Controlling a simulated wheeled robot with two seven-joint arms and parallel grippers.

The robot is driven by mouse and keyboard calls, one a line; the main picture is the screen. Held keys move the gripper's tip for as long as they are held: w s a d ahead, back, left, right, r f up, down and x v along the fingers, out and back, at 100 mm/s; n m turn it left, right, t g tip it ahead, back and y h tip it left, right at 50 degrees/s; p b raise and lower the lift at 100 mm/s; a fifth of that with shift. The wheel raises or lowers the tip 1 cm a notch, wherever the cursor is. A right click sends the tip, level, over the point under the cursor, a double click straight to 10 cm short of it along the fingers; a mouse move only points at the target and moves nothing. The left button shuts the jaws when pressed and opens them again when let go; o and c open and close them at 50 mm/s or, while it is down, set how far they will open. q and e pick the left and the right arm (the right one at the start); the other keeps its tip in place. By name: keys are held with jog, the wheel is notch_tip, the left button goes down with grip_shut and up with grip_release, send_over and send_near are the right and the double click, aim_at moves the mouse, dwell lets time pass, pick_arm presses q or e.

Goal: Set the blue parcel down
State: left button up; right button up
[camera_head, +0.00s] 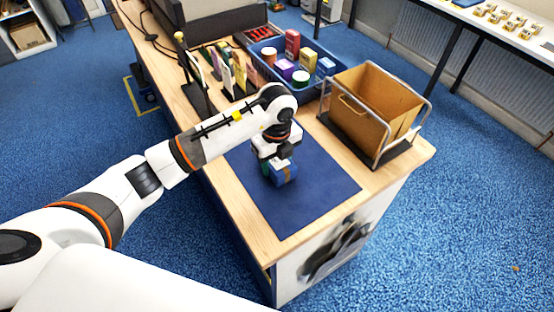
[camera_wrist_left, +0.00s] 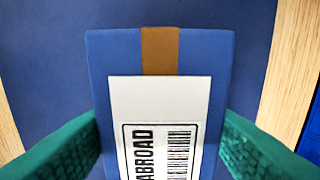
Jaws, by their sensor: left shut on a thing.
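The blue parcel (camera_head: 284,174) is in my left gripper (camera_head: 277,164), over the dark blue mat (camera_head: 315,195) on the wooden counter. In the left wrist view the parcel (camera_wrist_left: 100,60) fills the middle, with a brown tape strip and a white label reading "ABROAD" with a barcode. The green fingers of my left gripper (camera_wrist_left: 160,145) press on its two sides. The mat (camera_wrist_left: 50,60) shows beyond it. I cannot tell whether the parcel's underside touches the mat. My right gripper is not in view.
A brown carton (camera_head: 375,95) in a metal frame stands at the counter's right end. A blue crate (camera_head: 262,62) with several coloured goods is behind the arm, beside a rack of upright cards (camera_head: 225,75). The front of the mat is clear.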

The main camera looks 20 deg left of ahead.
pick_arm(q)
jog(key=shift+f, duration=0.3)
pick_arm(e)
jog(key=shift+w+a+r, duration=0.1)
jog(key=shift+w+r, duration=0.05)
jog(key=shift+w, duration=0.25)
pick_arm(q)
jog(key=shift+f, duration=0.1)
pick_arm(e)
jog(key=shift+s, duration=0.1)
pick_arm(q)
jog(key=o, duration=1.1)
jog(key=shift+s, duration=0.1)
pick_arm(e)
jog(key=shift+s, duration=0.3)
